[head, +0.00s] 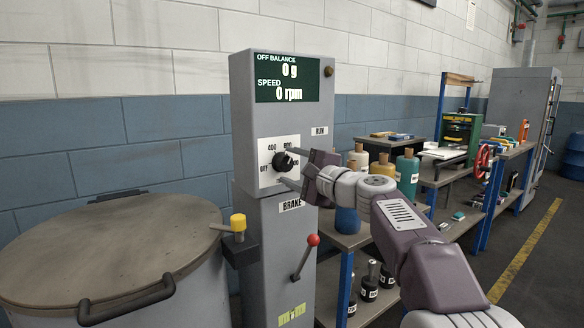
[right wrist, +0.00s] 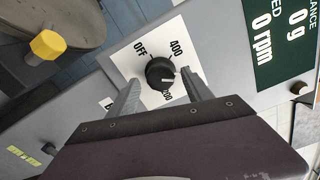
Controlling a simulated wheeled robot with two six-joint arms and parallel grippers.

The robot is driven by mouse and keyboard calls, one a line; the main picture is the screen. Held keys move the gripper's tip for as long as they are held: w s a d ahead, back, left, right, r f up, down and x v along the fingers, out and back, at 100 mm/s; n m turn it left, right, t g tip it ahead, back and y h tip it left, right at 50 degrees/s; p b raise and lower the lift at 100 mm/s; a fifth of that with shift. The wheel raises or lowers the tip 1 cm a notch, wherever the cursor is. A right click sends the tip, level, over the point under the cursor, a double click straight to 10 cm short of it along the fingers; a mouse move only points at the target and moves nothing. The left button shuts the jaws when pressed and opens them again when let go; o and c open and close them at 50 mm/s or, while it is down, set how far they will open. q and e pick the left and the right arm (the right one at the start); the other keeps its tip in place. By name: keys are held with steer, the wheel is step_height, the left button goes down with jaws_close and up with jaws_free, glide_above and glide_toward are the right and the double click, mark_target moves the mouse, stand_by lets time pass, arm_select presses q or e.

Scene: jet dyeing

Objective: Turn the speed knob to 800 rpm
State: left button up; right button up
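The speed knob (head: 283,161) is a round black knob on a white dial plate (head: 266,181) on the front of the grey control column. It also shows in the right wrist view (right wrist: 160,73), with a small light mark on its face; I cannot tell exactly which label it points at. OFF and 400 are readable; other labels are partly hidden. The display (head: 288,78) reads 0 g off balance and 0 rpm. My right gripper (head: 293,168) is open at the knob, one finger on each side, with gaps in the right wrist view (right wrist: 160,93). My left gripper is out of view.
A lidded grey drum (head: 110,250) stands left of the column. A yellow-capped fitting (head: 238,223) and a red-balled brake lever (head: 313,240) sit below the dial. Shelves with bottles (head: 381,170) stand at right, behind my right arm.

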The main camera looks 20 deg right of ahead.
steer(key=v, duration=0.9)
